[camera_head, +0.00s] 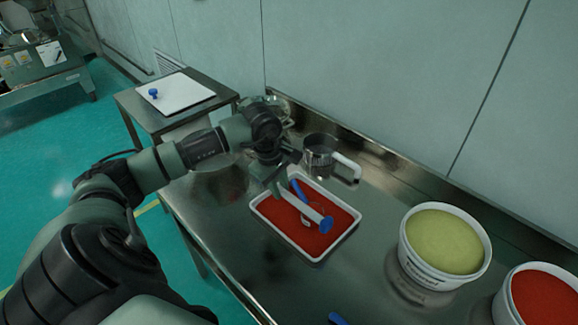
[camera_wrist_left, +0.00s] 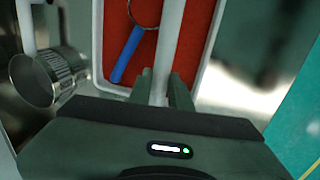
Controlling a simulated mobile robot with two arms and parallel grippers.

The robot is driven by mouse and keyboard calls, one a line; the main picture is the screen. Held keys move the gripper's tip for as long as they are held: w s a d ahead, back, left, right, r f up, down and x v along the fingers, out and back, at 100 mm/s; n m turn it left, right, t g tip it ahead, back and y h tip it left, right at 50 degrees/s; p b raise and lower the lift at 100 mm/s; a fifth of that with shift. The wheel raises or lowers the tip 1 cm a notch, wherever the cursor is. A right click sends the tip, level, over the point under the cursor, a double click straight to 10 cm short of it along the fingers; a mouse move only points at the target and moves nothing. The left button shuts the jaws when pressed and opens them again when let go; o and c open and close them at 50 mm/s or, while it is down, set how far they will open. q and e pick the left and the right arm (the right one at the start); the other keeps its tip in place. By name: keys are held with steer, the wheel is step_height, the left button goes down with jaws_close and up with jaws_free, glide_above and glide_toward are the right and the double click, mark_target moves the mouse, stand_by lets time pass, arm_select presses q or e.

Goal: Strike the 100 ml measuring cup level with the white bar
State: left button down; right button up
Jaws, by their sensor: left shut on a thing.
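My left gripper (camera_head: 277,186) is shut on the white bar (camera_head: 299,207), which has a blue end piece (camera_head: 326,225). The bar slants over the white tray (camera_head: 258,213) of red powder (camera_head: 330,208). The measuring cup shows by its blue handle (camera_head: 297,190) and thin rim in the tray, partly hidden by the bar. In the left wrist view the blue handle (camera_wrist_left: 127,55) leads to a thin ring with red inside, left of the white bar (camera_wrist_left: 170,40). Whether bar and rim touch, I cannot tell. My right gripper is not in view.
A metal cup with a white handle (camera_head: 319,155) stands behind the tray. A tub of yellow-green powder (camera_head: 445,242) and a tub of red powder (camera_head: 545,295) stand at the right. A side table holds a white board (camera_head: 183,95).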

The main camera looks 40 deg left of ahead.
mark_target(298, 190)
arm_select(q)
steer(key=shift+s+f+b, duration=0.25)
steer(key=shift+f+b, duration=0.05)
steer(key=shift+f, duration=0.6)
steer(key=shift+s+f+b, duration=0.2)
steer(key=shift+f+b, duration=0.1)
steer(key=shift+f, duration=0.55)
steer(key=shift+w+r, duration=0.1)
steer(key=shift+w, duration=0.45)
steer(key=shift+w+d, duration=0.2)
steer(key=shift+w, duration=2.05)
steer(key=shift+w+b, duration=0.3)
steer(key=shift+w, duration=0.7)
steer(key=shift+w+a, duration=0.1)
steer(key=shift+r, duration=0.45)
steer(key=shift+s+r+p, duration=0.35)
steer(key=shift+r+p, duration=0.15)
steer(key=shift+r, duration=0.15)
steer(key=shift+s+r+p, duration=0.3)
steer(key=shift+r+p, duration=0.2)
steer(key=shift+r, duration=0.1)
